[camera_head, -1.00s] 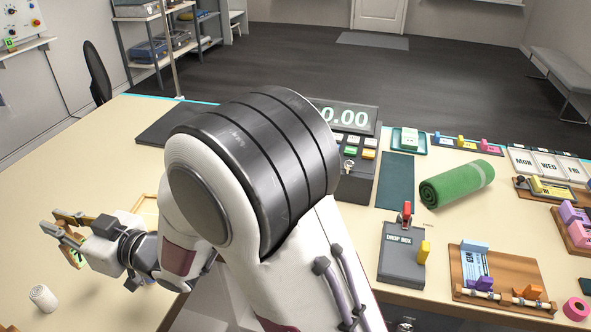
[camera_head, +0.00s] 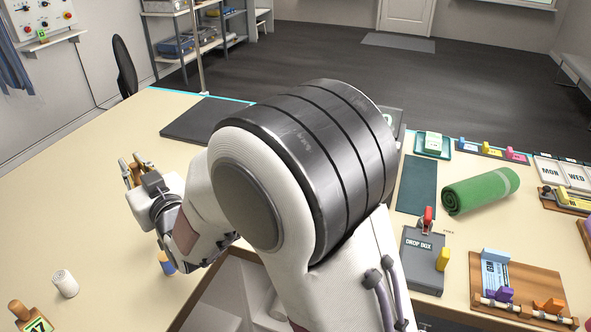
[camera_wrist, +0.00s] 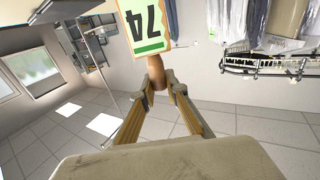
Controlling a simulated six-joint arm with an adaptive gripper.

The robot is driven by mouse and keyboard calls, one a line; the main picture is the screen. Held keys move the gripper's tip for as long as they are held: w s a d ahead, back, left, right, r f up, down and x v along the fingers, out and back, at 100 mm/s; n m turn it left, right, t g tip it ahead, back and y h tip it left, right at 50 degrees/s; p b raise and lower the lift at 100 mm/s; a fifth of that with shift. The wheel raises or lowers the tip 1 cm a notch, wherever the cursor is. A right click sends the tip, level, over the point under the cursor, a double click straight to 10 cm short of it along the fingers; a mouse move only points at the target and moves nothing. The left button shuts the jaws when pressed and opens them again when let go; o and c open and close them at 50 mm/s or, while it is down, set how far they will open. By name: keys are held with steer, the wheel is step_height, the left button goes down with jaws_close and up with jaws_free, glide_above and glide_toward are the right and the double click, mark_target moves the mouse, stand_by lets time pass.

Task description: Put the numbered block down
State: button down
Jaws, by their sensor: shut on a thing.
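My gripper (camera_head: 130,172) is above the left part of the table in the head view. It is shut on the knob of the numbered block. In the wrist view the brown knob (camera_wrist: 157,74) sits between the fingertips. The block's pale face (camera_wrist: 145,28) shows 74 upside down, with a green band, and runs out of the top of the picture. In the head view the held block is mostly hidden by the fingers. Another block (camera_head: 39,324) with a wooden knob and green-edged number label is at the lower left, cut by the picture edge.
A white roll (camera_head: 65,284) stands on the cream table (camera_head: 100,235). A dark mat (camera_head: 203,119) lies behind. The drop box (camera_head: 424,262) and green towel (camera_head: 480,192) are at right. Clear table lies around the roll.

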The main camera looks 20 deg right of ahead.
steer(key=s+d+f+m+g+h, duration=0.1)
steer(key=d+m+h, duration=0.4)
steer(key=d+h, duration=0.3)
steer(key=s+d+f+m+g+h, duration=0.1)
steer(key=d+m+h, duration=0.4)
steer(key=d, duration=1)
steer(key=s+h, duration=0.1)
steer(key=h, duration=0.2)
steer(key=shift+s+d+f+m+g, duration=0.2)
steer(key=shift+s+f+m+g, duration=0.1)
steer(key=shift+m+g, duration=0.1)
steer(key=shift+f, duration=2.9)
steer(key=shift+f, duration=2.05)
steer(key=shift+f, duration=0.15)
